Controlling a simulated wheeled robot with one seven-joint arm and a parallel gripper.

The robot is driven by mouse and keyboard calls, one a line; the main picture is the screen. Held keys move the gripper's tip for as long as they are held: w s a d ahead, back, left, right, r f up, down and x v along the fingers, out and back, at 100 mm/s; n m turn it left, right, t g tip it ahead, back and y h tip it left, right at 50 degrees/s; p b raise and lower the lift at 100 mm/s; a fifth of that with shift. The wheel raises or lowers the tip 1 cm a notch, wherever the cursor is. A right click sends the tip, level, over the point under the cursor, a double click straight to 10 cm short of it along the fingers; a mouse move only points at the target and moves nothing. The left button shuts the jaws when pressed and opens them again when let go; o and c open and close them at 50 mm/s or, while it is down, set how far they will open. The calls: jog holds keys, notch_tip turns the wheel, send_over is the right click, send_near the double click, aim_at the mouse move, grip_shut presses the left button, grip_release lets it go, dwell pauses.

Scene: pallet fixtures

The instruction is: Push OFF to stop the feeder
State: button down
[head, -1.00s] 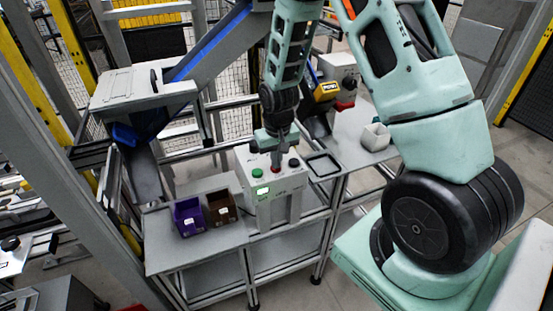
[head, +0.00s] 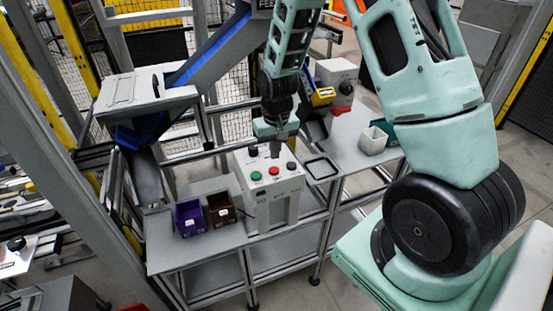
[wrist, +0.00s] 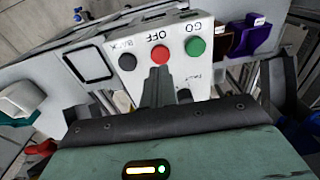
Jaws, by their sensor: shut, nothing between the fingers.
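The pale control box (head: 272,200) stands upright on the bench. On its top are a green button (head: 256,176), a red button (head: 273,171) and a black button (head: 291,166). In the wrist view, the red button (wrist: 160,53) is labelled OFF and the green button (wrist: 194,47) is labelled GO, both upside down.
A purple bin (head: 189,217) and a brown bin (head: 221,209) stand left of the box. A black-rimmed square tray (head: 321,169) lies right of it. A white cup-like container (head: 373,140) is further right. A grey housing (head: 145,92) with a chute stands back left.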

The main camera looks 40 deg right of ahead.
notch_tip(320, 180, up, 8)
jog(key=b, duration=0.1)
jog(key=shift+s+b, duration=0.15)
jog(key=shift+b, duration=0.15)
dwell(0.6)
jog(key=s+a+n+b, duration=0.2)
jog(key=s+a+n, duration=0.15)
jog(key=a, duration=0.65)
jog(key=s+a+n+b, duration=0.1)
jog(key=s+a+n, duration=0.2)
jog(key=s+a, duration=0.4)
jog(key=s+a+n+b, duration=0.1)
jog(key=s+a+n, duration=0.3)
jog(key=s+a, duration=0.4)
jog(key=s, duration=0.6)
jog(key=shift+s+r+g+y, duration=0.2)
jog(key=shift+g+y, duration=0.1)
jog(key=shift+g, duration=0.1)
jog(key=shift+d, duration=0.15)
